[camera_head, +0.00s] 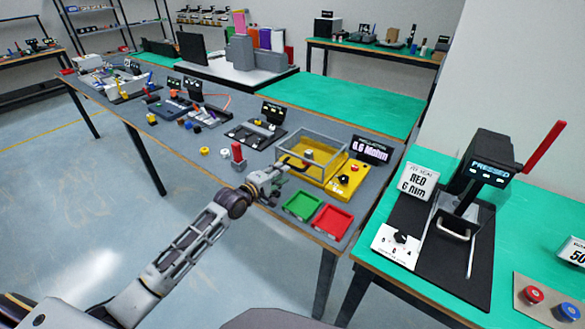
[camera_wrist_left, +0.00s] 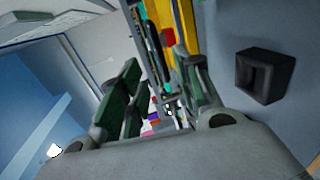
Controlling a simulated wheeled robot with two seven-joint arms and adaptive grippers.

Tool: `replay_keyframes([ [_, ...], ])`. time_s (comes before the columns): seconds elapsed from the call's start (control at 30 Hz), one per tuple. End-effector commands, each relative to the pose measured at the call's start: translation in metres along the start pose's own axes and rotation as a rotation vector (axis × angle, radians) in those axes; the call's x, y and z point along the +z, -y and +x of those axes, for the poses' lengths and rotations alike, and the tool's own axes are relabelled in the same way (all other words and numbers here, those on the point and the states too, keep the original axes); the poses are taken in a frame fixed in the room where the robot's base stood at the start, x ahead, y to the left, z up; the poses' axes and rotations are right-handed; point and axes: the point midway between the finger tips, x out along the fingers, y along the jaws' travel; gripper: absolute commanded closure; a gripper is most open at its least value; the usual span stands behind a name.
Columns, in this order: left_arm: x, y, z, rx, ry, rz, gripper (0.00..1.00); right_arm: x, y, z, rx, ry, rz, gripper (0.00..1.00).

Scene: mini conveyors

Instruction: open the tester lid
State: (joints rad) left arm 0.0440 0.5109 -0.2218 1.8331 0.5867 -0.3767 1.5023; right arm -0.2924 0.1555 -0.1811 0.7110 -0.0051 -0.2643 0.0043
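The tester is a yellow box (camera_head: 348,183) with a clear, grey-framed cover (camera_head: 323,143) on the grey table in the head view. I cannot tell for certain whether its lid is fully down. A display reading about 0.6 Mohm (camera_head: 371,149) stands behind it. My left gripper (camera_head: 277,177) is at the tester's front left corner, low beside the cover. Contact with the lid is unclear. My right gripper is not in view.
A green tray (camera_head: 303,206) and a red tray (camera_head: 333,220) sit in front of the tester. A red block (camera_head: 237,153) stands left of the gripper. A black square object (camera_wrist_left: 265,75) shows right in the wrist view. A press (camera_head: 485,165) occupies the right table.

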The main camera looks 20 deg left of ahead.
Motion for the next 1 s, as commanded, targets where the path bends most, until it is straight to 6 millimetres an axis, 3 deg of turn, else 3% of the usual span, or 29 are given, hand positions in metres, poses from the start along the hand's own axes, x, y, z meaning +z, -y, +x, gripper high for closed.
replay_keyframes([
  [0.5,0.000,0.000,0.041,0.001,0.000,0.000,0.66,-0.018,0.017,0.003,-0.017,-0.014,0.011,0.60],
  [1.0,0.000,0.000,0.074,0.001,0.000,0.000,0.66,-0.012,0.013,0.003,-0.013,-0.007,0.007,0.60],
])
